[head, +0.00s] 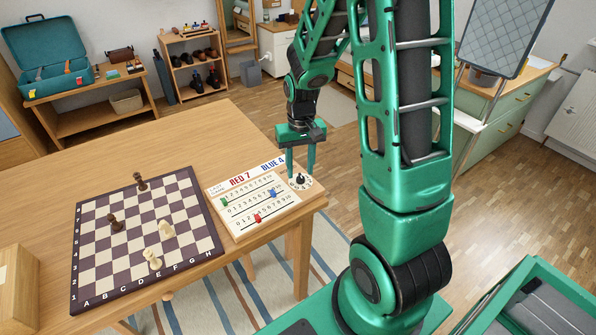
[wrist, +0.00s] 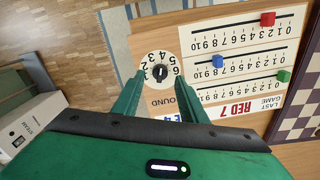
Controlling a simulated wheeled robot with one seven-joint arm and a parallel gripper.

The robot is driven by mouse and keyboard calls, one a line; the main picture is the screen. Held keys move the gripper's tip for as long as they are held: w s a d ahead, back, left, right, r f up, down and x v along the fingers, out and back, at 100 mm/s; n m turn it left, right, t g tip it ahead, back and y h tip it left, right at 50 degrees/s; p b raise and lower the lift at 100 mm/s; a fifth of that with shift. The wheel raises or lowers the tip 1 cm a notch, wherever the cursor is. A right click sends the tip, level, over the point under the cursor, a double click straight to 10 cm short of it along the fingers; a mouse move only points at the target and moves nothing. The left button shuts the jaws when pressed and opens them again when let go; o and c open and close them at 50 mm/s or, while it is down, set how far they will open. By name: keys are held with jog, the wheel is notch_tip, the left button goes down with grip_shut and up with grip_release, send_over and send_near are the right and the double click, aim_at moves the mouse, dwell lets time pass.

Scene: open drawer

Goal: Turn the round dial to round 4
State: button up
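The round dial (head: 303,184) is a white numbered disc with a black knob at the right end of the scoreboard (head: 236,226). In the wrist view the dial's knob (wrist: 160,73) has a light mark, but I cannot tell for sure which number it points to. The word ROUND is partly hidden by my gripper. My gripper (head: 297,172) points down at the dial. In the wrist view its two fingers (wrist: 160,80) are spread apart on either side of the knob, with a gap to it. Nothing is held.
The scoreboard has red (wrist: 267,19), blue (wrist: 218,61) and green (wrist: 283,76) sliders, and reads RED 7 and BLUE 4. A chessboard (head: 143,240) with several pieces lies left of it. The table's (head: 120,160) right edge is close beside the dial. A wooden box (head: 17,285) stands front left.

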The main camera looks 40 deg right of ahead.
aim_at(300, 174)
notch_tip(300, 174, up, 9)
dwell(0.3)
dwell(0.5)
jog(key=s+d+r+m, duration=0.1)
jog(key=s+r, duration=0.2)
jog(key=s, duration=0.9)
jog(key=s+r+m, duration=0.1)
jog(key=s+r, duration=0.2)
jog(key=s, duration=0.9)
jog(key=shift+d+r+m, duration=0.2)
jog(key=shift+d+m, duration=0.2)
jog(key=shift+s, duration=0.1)
